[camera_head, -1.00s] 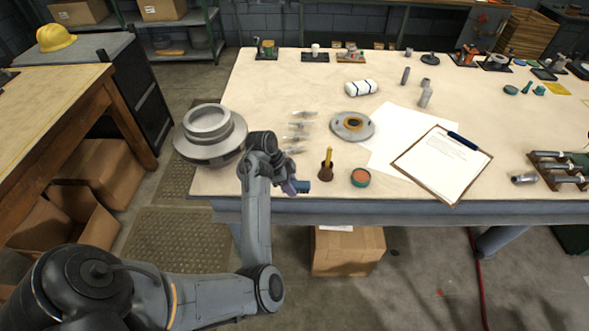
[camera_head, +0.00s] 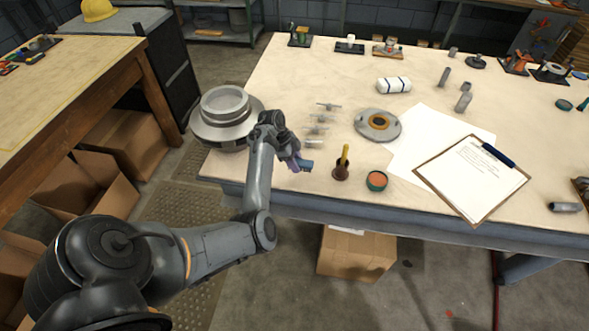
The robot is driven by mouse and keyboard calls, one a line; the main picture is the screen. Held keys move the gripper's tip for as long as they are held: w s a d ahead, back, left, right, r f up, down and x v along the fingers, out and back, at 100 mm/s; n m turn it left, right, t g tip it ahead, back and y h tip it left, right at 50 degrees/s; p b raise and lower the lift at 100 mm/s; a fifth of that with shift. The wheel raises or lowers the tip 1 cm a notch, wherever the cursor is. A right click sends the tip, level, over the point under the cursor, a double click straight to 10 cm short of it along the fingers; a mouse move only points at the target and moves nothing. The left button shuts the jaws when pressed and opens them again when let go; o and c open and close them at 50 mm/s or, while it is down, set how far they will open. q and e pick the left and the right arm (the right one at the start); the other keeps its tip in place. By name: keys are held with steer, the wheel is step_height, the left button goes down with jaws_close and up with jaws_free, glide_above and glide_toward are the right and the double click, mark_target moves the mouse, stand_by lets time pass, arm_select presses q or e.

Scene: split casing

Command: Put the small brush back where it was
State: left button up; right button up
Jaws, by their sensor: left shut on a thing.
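My left gripper (camera_head: 298,160) is above the near left part of the workbench, its jaws pointing right. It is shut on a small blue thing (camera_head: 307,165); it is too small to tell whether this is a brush. To its right, a brush-like thing with an upright yellow handle and a brown flared base (camera_head: 341,172) stands on the bench, apart from the gripper. I cannot tell whether the base is bristles or a pot. My right gripper is out of view.
A round teal tin with orange contents (camera_head: 376,181) stands near the front edge. Behind are small metal fittings (camera_head: 317,130), a flanged disc (camera_head: 378,124) and a large grey casing (camera_head: 226,115) at the left. A clipboard (camera_head: 471,183) lies to the right.

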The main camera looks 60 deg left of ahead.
arm_select(q)
steer(key=shift+w+a+f, duration=0.2)
steer(key=shift+a+f, duration=0.3)
steer(key=shift+a, duration=0.3)
steer(key=shift+f+b, duration=0.55)
steer(key=shift+f, duration=1.45)
steer(key=shift+f, duration=0.15)
steer(key=o, duration=1.2)
